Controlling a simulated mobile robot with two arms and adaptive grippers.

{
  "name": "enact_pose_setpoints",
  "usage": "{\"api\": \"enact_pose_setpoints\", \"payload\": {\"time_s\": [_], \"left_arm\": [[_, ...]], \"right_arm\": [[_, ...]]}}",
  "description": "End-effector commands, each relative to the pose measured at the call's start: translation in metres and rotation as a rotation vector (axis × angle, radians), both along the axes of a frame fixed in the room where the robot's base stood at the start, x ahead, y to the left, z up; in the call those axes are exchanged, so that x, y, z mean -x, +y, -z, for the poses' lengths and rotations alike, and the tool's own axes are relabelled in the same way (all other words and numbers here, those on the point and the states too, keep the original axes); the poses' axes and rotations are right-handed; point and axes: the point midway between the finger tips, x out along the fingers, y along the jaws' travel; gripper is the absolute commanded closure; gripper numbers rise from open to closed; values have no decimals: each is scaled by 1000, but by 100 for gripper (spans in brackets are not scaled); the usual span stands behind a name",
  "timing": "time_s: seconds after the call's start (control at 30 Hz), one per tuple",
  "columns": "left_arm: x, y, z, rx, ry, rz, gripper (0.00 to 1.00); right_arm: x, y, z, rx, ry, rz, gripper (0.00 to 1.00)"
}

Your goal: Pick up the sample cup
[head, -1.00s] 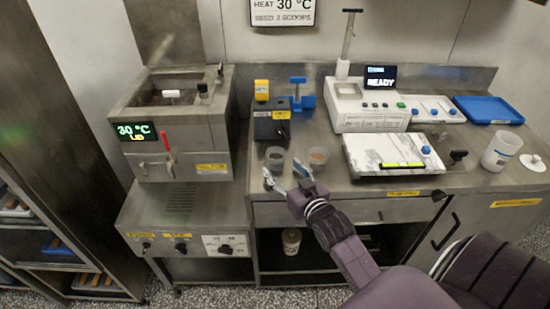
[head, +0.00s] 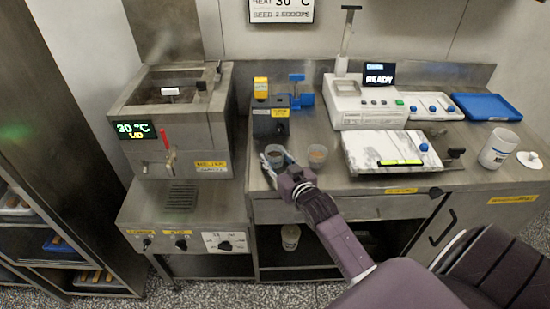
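Two small clear cups stand near the counter's front edge. The left cup (head: 275,152) looks greyish and empty. The right cup (head: 317,155) has something orange-brown in it. No label tells which one is the sample cup. My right gripper (head: 274,160) is at the left cup, its fingers spread with one on the cup's left side and the other toward its right. The fingers look open, and I cannot tell whether they touch the cup. The gripper's body hides part of the counter edge below it. My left gripper is out of view.
The tempering tank (head: 180,125) with its red-handled tap stands left. A dark block with a yellow-topped item (head: 270,118) is behind the cups. A marble slab (head: 390,150), white instrument (head: 365,105), blue tray (head: 486,107) and white beaker (head: 499,149) are right.

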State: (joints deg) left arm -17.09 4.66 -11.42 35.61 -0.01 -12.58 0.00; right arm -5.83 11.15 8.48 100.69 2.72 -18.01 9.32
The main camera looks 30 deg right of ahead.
Motion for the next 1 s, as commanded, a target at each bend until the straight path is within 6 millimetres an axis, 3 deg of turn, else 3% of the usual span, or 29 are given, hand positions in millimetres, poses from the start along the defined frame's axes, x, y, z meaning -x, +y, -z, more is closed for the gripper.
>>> {"api": "enact_pose_setpoints", "payload": {"time_s": [0.17, 0.5, 0.67, 0.87, 1.0], "left_arm": [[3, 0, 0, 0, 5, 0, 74], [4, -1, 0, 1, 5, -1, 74], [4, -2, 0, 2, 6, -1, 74], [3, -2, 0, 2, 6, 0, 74], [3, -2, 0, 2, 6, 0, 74]], "right_arm": [[0, 0, 0, 0, 0, 0, 87], [0, 0, -2, 0, -1, 0, 87], [-1, 0, -13, 1, -5, 0, 87], [-1, 0, -53, 3, -10, -1, 87], [0, 0, -96, 4, -10, -3, 87]]}}
